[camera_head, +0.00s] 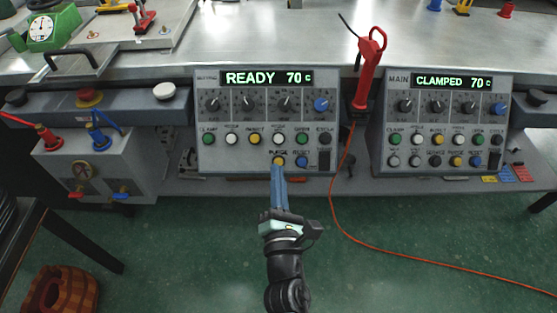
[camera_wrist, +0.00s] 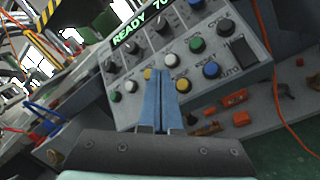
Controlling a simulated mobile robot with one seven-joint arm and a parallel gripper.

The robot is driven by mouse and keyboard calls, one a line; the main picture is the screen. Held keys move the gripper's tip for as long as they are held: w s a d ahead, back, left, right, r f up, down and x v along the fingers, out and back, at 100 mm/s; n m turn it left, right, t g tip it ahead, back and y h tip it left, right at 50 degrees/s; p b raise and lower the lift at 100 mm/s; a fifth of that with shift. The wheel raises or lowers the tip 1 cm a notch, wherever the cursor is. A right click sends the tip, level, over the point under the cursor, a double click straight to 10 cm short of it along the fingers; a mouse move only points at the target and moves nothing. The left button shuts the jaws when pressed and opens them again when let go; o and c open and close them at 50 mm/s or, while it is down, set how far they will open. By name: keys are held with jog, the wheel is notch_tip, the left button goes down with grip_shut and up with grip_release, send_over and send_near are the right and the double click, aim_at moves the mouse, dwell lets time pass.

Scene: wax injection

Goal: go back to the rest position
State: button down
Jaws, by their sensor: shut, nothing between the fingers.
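My gripper (camera_head: 278,168) is in front of the left control panel (camera_head: 208,160), with its blue fingers pointing up at it. The fingers are shut together and hold nothing. In the head view the fingertips overlap the lower edge of the yellow PURGE button (camera_head: 279,161); I cannot tell whether they touch it. In the wrist view the closed fingers (camera_wrist: 165,76) are in front of the panel's buttons, between a yellow button (camera_wrist: 148,74) and a blue button (camera_wrist: 211,71). The panel's display (camera_head: 266,78) reads READY 70 C.
A second panel (camera_head: 440,163) at the right reads CLAMPED 70 C. A red tool (camera_head: 367,75) hangs between the panels, its orange cable running across the green floor. A grey box with hoses (camera_head: 98,172) is at the left. A brown basket (camera_head: 68,290) stands at the lower left.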

dwell(0.3)
jog(key=w+d+r+m+t+h, duration=0.1)
jog(key=d+r+m+t+h, duration=0.1)
jog(key=r+m, duration=0.95)
jog(key=w+d+r+m+t+h, duration=0.2)
jog(key=r+m, duration=0.2)
jog(key=r, duration=1.4)
jog(key=s+a+r+m+t+y, duration=0.1)
jog(key=s+a+r+m+t, duration=0.1)
jog(key=s+r+m, duration=0.8)
jog(key=s+a+r+m+t+y, duration=0.25)
jog(key=s+r, duration=0.35)
jog(key=r, duration=0.8)
notch_tip(320, 180, up, 26)
jog(key=p, duration=2.6)
jog(key=shift+w+d+r+m+h, duration=0.2)
jog(key=shift+w+d+m+h, duration=0.15)
jog(key=shift+m+h, duration=0.1)
jog(key=shift+f, duration=0.1)
